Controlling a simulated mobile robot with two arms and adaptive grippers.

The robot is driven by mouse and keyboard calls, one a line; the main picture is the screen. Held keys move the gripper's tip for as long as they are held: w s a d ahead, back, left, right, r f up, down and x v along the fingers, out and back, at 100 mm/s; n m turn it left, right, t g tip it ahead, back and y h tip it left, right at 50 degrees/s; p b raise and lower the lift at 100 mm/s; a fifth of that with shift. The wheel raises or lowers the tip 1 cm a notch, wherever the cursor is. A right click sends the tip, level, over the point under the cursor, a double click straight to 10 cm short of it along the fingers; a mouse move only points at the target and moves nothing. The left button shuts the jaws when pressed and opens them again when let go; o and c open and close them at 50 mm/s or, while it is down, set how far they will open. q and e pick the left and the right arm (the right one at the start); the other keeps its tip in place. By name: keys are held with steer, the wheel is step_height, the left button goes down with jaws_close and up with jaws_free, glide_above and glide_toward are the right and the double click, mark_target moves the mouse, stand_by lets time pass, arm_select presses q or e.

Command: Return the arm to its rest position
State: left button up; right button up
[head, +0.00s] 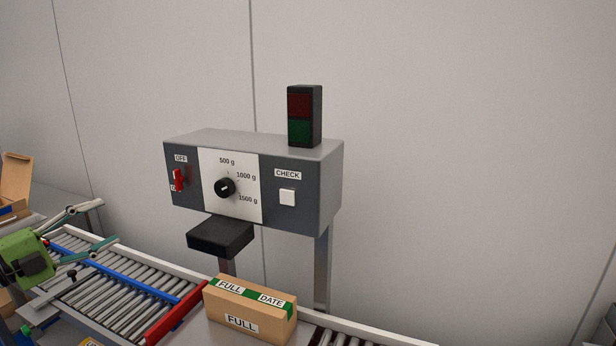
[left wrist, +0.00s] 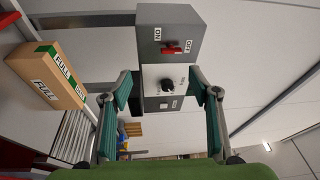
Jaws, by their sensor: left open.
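My left gripper (head: 104,222) is at the left edge of the head view, above the roller conveyor. Its green-padded fingers are spread with nothing between them. In the left wrist view the open fingers (left wrist: 162,88) frame the grey control box (left wrist: 165,45), which stands apart beyond them. In the head view the control box (head: 330,185) carries a red switch (head: 179,180), a black dial (head: 225,188) and a white check button (head: 287,197). My right gripper is not in view.
A cardboard box (head: 250,308) labelled FULL stands on the line below the control box, beside a red bar (head: 175,314). A black block (head: 220,235) juts out under the control box. An open carton (head: 16,180) is at far left.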

arm_select(q)
steer(key=w+d+f+n+t+y, duration=0.35)
steer(key=d+f+n, duration=0.35)
steer(key=d+f, duration=0.35)
steer(key=s+d+f+n+g+y, duration=0.1)
steer(key=s+d+f+n+y, duration=0.1)
steer(key=s+f+n+y, duration=0.4)
steer(key=s+d+f+n+g+y, duration=0.1)
steer(key=s+d+f+n+y, duration=0.15)
steer(key=f, duration=0.55)
steer(key=s+d+f+n+g+y, duration=0.1)
steer(key=s+d+f+n+g, duration=0.15)
steer(key=s+f, duration=0.3)
steer(key=s+d+f+n+g, duration=0.2)
steer(key=s+f+g, duration=0.15)
steer(key=s, duration=0.35)
steer(key=s+d+f+n+g+h, duration=0.1)
steer(key=s+d+f+g, duration=0.15)
steer(key=s, duration=0.85)
steer(key=s+d+f+n+g, duration=0.2)
steer(key=s+g, duration=0.2)
steer(key=s, duration=0.7)
step_height(320, 180, down, 26)
steer(key=s+g, duration=0.2)
steer(key=s+a+f+g, duration=0.1)
steer(key=s+a+f, duration=0.1)
steer(key=s+f, duration=1.5)
steer(key=shift+s+a+m, duration=0.15)
steer(key=shift+a+m, duration=0.1)
steer(key=shift+m, duration=0.05)
